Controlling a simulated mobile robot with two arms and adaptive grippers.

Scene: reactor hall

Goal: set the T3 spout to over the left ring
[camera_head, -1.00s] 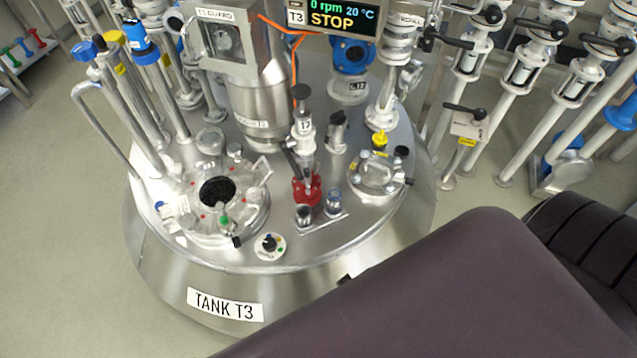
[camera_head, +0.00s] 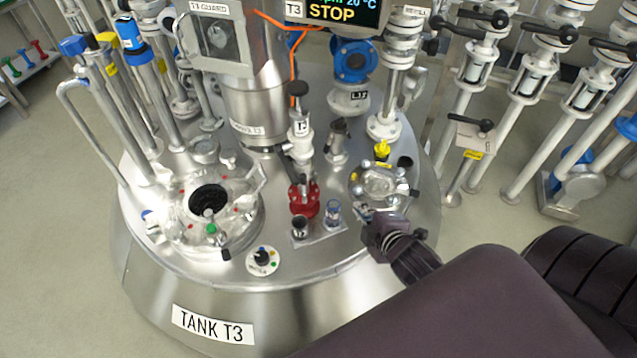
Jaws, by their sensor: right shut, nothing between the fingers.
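The T3 sampling post (camera_head: 301,130) stands on the tank lid, with a black knob on top and a red body (camera_head: 304,198) at its foot. The spout itself is too small to make out clearly near the red body. In front of it, a small plate (camera_head: 320,236) bears two ring spots. The left one (camera_head: 300,226) looks dark, and the right one (camera_head: 333,213) holds a bluish clear vial. My right gripper (camera_head: 366,216) is shut and empty, right of the plate and apart from the post. My left gripper is not in view.
An open round hatch (camera_head: 209,198) lies left on the lid, with a small control dial (camera_head: 263,260) in front. A round sight port (camera_head: 379,184) with a yellow cap sits just behind my right gripper. A display (camera_head: 335,12) reading STOP hangs above. Valve pipes stand at right.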

